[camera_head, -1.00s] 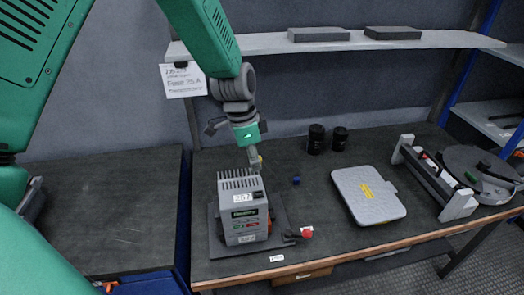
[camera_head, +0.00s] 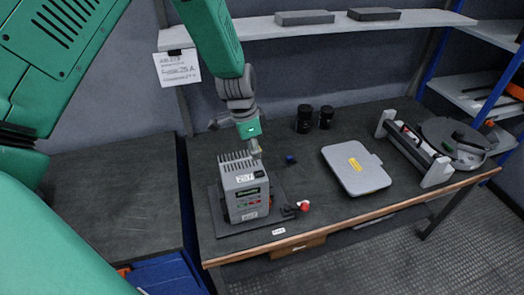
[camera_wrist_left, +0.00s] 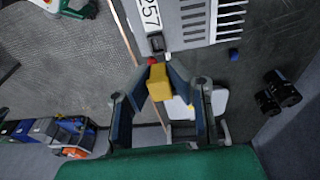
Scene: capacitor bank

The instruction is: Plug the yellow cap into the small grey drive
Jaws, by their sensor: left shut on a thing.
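The small grey drive (camera_head: 246,203) stands on a dark base plate on the table, fins on top. Part of it shows in the left wrist view (camera_wrist_left: 201,18), with a white label and a small dark socket-like part below it. My left gripper (camera_head: 257,153) is just above and behind the drive's top right edge. In the left wrist view, its fingers (camera_wrist_left: 160,84) are shut on the yellow cap (camera_wrist_left: 158,88). The cap appears close to the dark part; I cannot tell whether they touch. My right gripper is not in view.
A small blue piece (camera_head: 290,160) and two black cylinders (camera_head: 304,119) lie behind and right of the drive. A red knob (camera_head: 304,206) is at its right front. A grey case (camera_head: 357,170) lies further right. A shelf (camera_head: 270,29) runs above the table.

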